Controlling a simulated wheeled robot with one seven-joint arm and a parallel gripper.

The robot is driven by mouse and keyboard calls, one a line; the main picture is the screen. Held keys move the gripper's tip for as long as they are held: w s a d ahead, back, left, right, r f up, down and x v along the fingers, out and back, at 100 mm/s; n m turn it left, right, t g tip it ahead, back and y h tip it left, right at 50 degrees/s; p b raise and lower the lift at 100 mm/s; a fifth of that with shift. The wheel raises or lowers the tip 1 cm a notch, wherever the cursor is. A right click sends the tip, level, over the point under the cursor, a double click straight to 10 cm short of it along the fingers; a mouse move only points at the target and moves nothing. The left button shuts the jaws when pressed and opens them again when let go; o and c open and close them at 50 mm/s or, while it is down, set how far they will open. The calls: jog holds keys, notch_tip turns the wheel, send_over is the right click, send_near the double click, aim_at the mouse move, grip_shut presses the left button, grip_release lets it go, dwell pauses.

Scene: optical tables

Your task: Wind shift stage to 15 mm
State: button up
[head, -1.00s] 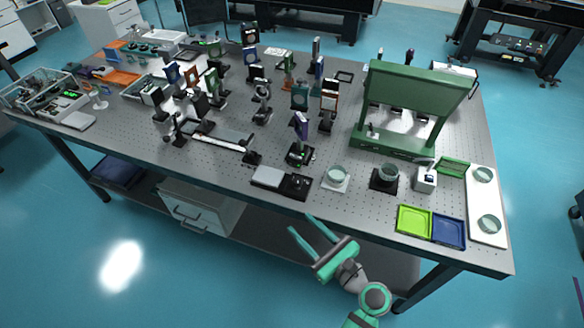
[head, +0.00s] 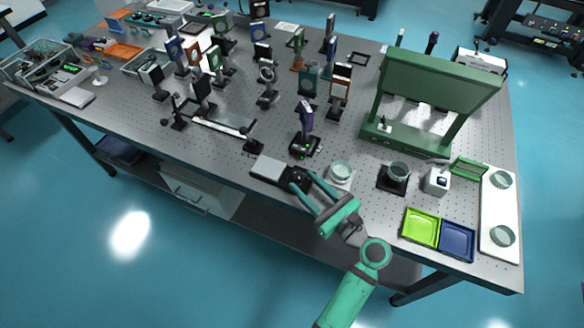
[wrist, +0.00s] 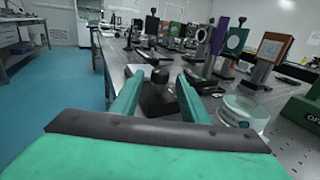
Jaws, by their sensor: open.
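The shift stage (head: 270,169) lies at the front edge of the table, a light grey plate beside a black block. In the wrist view its dark block (wrist: 157,101) carries a round black knob (wrist: 160,75). My gripper (head: 303,180) is open at the black end of the stage. In the wrist view its two green fingers (wrist: 160,82) stand on either side of the knob, with gaps visible; I cannot tell whether the fingertips reach its depth. The fingers partly hide the black block in the head view. No scale reading is legible.
A glass dish (head: 341,172) on a white base stands just right of my gripper. A purple-plated mount (head: 306,120) stands behind the stage. A dish on a black base (head: 397,174) and green (head: 421,228) and blue (head: 457,240) trays lie farther right.

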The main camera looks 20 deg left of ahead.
aim_at(291, 175)
jog(key=x, duration=0.5)
jog(key=shift+w+a, duration=0.25)
jog(key=shift+x, duration=0.75)
jog(key=shift+s+r, duration=0.1)
jog(key=shift+s, duration=0.05)
jog(key=c, duration=1)
